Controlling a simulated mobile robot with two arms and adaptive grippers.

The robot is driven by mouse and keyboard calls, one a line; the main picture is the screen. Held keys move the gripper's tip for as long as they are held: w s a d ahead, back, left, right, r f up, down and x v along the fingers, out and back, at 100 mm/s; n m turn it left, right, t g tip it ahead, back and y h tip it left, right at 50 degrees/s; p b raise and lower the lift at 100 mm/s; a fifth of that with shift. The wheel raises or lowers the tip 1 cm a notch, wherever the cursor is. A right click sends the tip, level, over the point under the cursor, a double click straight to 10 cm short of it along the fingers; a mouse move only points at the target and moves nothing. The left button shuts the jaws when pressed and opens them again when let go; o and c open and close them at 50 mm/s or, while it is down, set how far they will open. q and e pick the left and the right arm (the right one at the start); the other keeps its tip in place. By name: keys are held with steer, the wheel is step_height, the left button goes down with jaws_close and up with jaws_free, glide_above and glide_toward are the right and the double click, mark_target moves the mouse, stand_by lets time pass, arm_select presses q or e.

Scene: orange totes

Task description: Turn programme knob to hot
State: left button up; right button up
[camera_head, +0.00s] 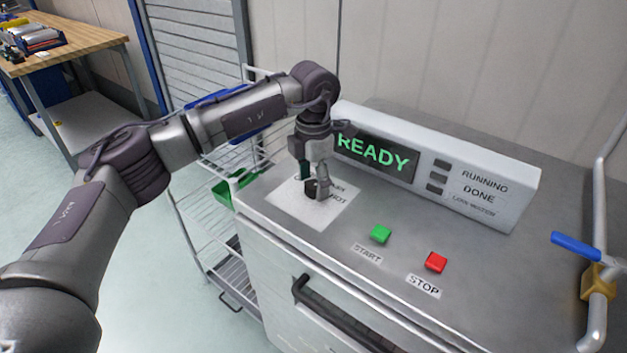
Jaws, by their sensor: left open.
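The programme knob (311,188) is small and black. It sits on a white label plate (302,212) on the left of the machine's grey metal top. The label's printing is partly hidden by my gripper; only pieces of words show. My left gripper (312,190) points down at the knob, with its open fingers on either side of it. Whether the fingers touch the knob I cannot tell. A display panel (374,156) behind it reads READY in green. My right gripper is not in view.
A green START button (380,233) and a red STOP button (436,262) lie right of the label. The white display housing (512,190) stands behind. A pipe with a blue valve handle (575,245) is at the right. A wire rack (207,215) stands left; a wooden workbench (75,42) is farther off.

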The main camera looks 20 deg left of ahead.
mark_target(314, 184)
arm_select(q)
step_height(314, 184, up, 12)
stand_by(0.4)
steer(key=shift+f, duration=0.15)
